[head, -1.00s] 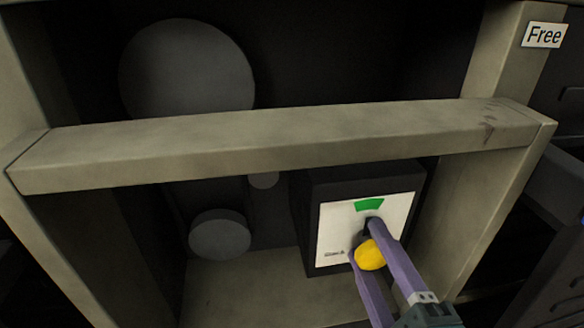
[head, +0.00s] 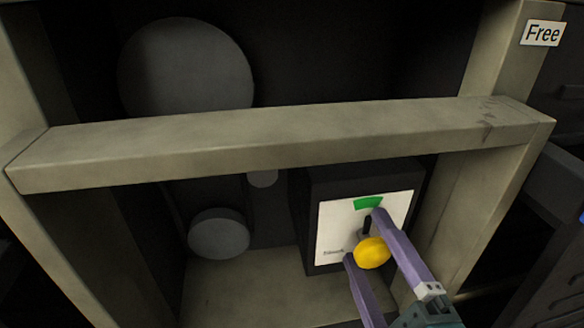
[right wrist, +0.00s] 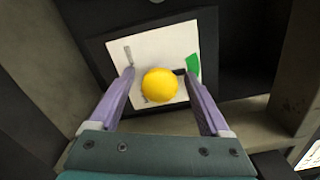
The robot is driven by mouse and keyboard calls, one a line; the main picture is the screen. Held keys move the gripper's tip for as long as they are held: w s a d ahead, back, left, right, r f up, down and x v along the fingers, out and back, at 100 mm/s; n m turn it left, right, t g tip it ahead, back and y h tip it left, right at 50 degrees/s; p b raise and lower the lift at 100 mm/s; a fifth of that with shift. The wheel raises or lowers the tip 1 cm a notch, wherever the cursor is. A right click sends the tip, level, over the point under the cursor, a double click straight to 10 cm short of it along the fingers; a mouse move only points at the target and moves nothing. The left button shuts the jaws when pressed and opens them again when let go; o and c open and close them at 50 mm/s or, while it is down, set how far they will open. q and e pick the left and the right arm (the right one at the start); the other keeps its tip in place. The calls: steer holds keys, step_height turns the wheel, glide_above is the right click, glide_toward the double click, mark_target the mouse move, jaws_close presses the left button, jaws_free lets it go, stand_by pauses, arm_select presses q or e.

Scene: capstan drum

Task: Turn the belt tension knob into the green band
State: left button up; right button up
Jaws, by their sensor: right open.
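The yellow belt tension knob (head: 372,253) sits in front of a white dial plate on a dark box, and it also shows in the right wrist view (right wrist: 159,85). A black pointer (head: 367,223) shows beside the knob and points up toward the green band (head: 368,203). In the right wrist view the green band (right wrist: 193,64) lies to the right of the knob. My right gripper (head: 363,235) is open, with its purple fingers on either side of the knob; gaps show between both fingers and the knob in the right wrist view (right wrist: 159,75). My left gripper is not in view.
A thick beige crossbar (head: 280,147) spans the frame above the dial box. A large grey disc (head: 186,70) and a smaller grey drum (head: 219,234) stand behind it to the left. A beige post (head: 480,190) rises on the right, with a "Free" label (head: 543,33) above.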

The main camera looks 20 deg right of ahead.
steer(key=p+v, duration=0.2)
steer(key=v, duration=0.8)
steer(key=shift+p, duration=0.4)
steer(key=shift+d, duration=0.1)
steer(key=w+a+n+g+y, duration=0.55)
steer(key=a+n+y, duration=0.35)
steer(key=n, duration=0.6)
steer(key=s+d+r+n+g+h+p, duration=0.1)
steer(key=s+d+r+n+g+h, duration=0.35)
steer(key=s+d+n+g, duration=0.55)
step_height(320, 180, up, 108)
steer(key=n+t+p, duration=0.1)
steer(key=p, duration=10.7)
steer(key=shift+w+d+t+p, duration=0.2)
steer(key=shift+w+t+p, duration=0.2)
steer(key=shift+w, duration=0.1)
